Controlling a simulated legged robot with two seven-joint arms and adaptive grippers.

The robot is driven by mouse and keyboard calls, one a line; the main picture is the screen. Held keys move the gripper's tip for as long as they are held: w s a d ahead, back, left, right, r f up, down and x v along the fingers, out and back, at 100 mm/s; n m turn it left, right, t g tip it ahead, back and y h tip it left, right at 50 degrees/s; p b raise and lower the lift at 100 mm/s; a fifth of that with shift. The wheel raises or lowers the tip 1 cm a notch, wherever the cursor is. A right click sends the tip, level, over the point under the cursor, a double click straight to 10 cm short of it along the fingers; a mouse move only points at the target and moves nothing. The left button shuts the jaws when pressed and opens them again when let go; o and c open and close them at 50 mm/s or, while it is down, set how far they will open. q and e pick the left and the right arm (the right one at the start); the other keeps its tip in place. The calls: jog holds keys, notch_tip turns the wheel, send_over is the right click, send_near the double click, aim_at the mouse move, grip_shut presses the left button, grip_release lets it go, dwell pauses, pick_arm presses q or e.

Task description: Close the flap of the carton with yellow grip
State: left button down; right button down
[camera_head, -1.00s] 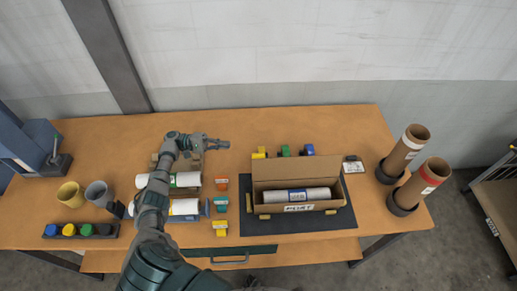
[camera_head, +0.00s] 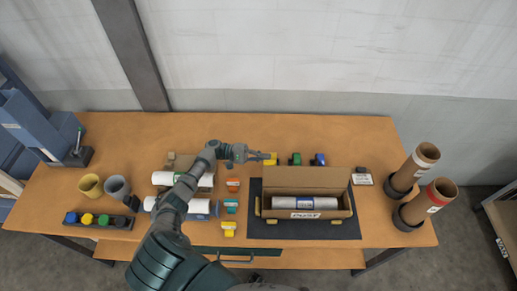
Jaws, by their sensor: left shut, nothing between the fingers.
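The open carton (camera_head: 272,213) sits on the dark mat at the right of the table. Its flap (camera_head: 315,178) stands up along the back edge, and a white roll (camera_head: 300,202) lies inside. A yellow grip (camera_head: 272,160) is at the back of the table, behind the carton's left end. My left gripper (camera_head: 262,156) is shut and empty, with its fingertips right at the yellow grip and partly in front of it. I cannot tell if they touch. My right gripper is not in view.
A green grip (camera_head: 295,159) and a blue grip (camera_head: 319,159) stand right of the yellow one. White rolls (camera_head: 198,209) and small coloured blocks (camera_head: 231,207) lie left of the dark mat (camera_head: 340,230). Tall brown tubes (camera_head: 413,168) stand at the right end.

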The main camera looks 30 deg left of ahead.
pick_arm(q)
jog(key=shift+s+d+r, duration=0.2)
jog(key=shift+s+d, duration=0.15)
jog(key=shift+s, duration=0.3)
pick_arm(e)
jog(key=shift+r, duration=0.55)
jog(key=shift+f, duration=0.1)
